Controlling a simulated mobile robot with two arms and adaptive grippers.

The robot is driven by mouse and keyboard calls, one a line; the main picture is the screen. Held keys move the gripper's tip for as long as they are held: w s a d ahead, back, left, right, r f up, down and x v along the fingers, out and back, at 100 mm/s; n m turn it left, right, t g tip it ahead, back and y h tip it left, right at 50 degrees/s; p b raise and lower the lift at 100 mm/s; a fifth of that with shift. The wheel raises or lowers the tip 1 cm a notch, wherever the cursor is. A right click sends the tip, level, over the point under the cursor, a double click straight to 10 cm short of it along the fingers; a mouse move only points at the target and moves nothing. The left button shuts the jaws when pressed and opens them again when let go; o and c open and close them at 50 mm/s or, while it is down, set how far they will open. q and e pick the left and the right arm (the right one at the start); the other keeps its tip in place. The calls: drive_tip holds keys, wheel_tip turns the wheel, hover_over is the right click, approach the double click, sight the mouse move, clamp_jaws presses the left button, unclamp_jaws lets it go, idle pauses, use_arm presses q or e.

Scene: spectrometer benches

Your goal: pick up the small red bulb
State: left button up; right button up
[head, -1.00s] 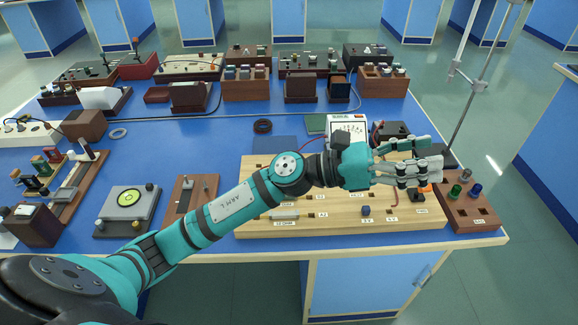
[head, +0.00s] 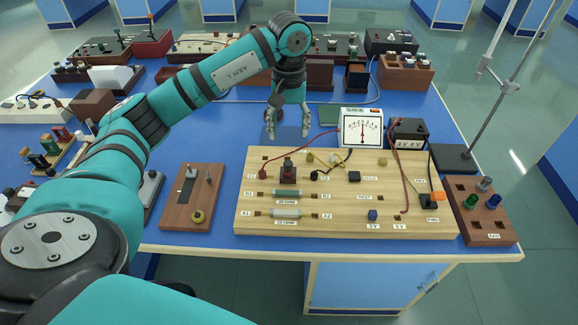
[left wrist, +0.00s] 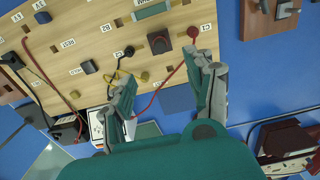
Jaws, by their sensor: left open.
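I cannot make out a small red bulb with certainty. A red plug (head: 262,174) with a red wire stands at the left of the pale wooden board (head: 340,217); it also shows in the left wrist view (left wrist: 193,33). A small dark brown block (head: 288,172) is beside it on the board. My left gripper (head: 288,130) is open and empty, pointing down just behind the board's back edge. In the left wrist view its fingers (left wrist: 163,72) are spread apart, with the red wire seen between them. My right gripper is not in view.
A brown rack (head: 490,229) with green, blue and grey caps stands at the right. A meter (head: 361,125), a battery (head: 409,132) and an orange piece (head: 437,196) are on or behind the board. Boxes line the table's back. A metal stand (head: 488,95) rises at the right.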

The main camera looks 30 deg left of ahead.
sight(288, 163)
use_arm(q)
wheel_tip(288, 163, down, 7)
drive_tip(key=shift+f+p, duration=0.1)
drive_tip(key=shift+p, duration=0.55)
drive_tip(key=f+p, duration=0.1)
drive_tip(key=f, duration=0.1)
drive_tip(key=f+p, duration=0.1)
drive_tip(key=f, duration=0.1)
drive_tip(key=shift+s+f, duration=0.2)
drive_tip(key=shift+f, duration=0.55)
drive_tip(key=c, duration=1)
drive_tip(key=shift+w+r, duration=0.1)
